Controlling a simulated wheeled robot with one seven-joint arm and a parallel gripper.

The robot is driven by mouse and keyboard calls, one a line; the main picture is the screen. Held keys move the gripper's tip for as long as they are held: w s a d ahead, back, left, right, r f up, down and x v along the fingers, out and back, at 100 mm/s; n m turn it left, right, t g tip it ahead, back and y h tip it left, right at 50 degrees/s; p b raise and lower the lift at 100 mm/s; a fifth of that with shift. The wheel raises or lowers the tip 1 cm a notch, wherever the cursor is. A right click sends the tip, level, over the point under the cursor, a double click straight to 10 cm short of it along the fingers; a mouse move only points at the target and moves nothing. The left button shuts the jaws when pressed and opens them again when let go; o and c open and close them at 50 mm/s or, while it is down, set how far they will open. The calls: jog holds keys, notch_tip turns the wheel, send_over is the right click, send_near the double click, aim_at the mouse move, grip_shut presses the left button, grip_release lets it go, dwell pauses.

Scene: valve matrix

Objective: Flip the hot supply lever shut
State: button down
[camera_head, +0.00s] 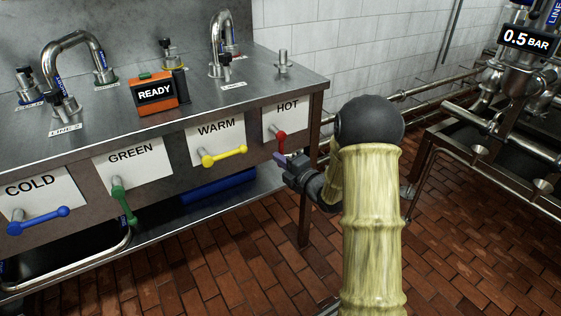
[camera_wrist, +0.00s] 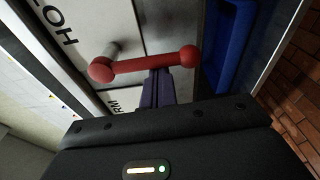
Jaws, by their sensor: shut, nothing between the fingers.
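The red hot supply lever (camera_head: 281,138) is on the counter front under the white HOT plate (camera_head: 287,111). In the wrist view the lever (camera_wrist: 145,66) shows as a red bar with a ball at each end, hanging downward from its metal stem. My gripper (camera_head: 281,159) is shut and empty, at the lever's lower part, which it partly hides in the head view. In the wrist view the purple fingertips (camera_wrist: 157,74) are at the middle of the bar, on its WARM side. I cannot tell whether they touch it.
The yellow WARM lever (camera_head: 224,155) points sideways to the right, close to my gripper. The green GREEN lever (camera_head: 122,203) hangs down and the blue COLD lever (camera_head: 38,221) lies sideways. A blue bin (camera_head: 218,187) is below the counter. An orange READY box (camera_head: 153,95) stands on top.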

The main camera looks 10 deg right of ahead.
jog(key=shift+w+d+f+n+b, duration=0.1)
jog(key=shift+d+n+b, duration=0.1)
jog(key=shift+n+b, duration=0.1)
jog(key=w+d+r+n+h+b, duration=0.2)
jog(key=d+r+n+b, duration=0.3)
jog(key=n+b, duration=0.9)
jog(key=shift+w+d+b, duration=0.2)
jog(key=shift+d+b, duration=0.85)
jog(key=shift+b, duration=1.05)
jog(key=shift+r, duration=0.1)
